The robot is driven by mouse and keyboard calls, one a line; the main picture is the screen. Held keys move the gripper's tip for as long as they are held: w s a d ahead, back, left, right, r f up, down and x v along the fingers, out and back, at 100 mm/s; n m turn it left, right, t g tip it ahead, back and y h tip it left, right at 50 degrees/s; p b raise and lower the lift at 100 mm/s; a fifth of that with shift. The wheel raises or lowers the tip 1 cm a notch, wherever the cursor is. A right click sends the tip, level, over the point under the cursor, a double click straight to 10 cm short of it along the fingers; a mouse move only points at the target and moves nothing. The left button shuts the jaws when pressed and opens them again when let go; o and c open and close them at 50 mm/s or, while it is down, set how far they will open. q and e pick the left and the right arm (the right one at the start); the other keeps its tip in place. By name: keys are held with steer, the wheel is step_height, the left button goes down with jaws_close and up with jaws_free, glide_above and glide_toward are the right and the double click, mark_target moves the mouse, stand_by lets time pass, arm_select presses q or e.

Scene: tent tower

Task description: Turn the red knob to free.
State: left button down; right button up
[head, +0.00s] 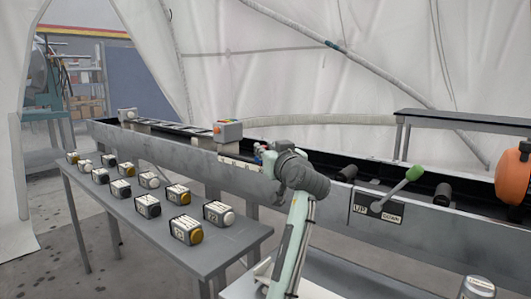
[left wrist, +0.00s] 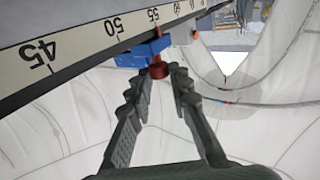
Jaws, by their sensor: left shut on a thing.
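The red knob (left wrist: 159,71) sits under a blue clamp block (left wrist: 142,53) in the left wrist view. The block is on a rail with a numbered scale (left wrist: 90,42), near the mark 55. My left gripper (left wrist: 160,79) is shut on the red knob, with its fingertips on either side of it. In the head view my left arm reaches to the long grey bench (head: 170,148), where the blue block (head: 259,149) shows small beside the gripper. No free marking on the knob can be read. My right gripper is not in view.
A grey table (head: 150,222) with several labelled canisters stands at the left. A green-tipped lever (head: 398,186) with UP and DOWN labels is on the bench right of my arm. A grey box with an orange button (head: 228,131) sits on the bench. An orange roll (head: 513,176) is at far right.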

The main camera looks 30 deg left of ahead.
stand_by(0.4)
arm_select(q)
steer(key=c, duration=1.4)
jaws_free()
steer(key=v, duration=1.2)
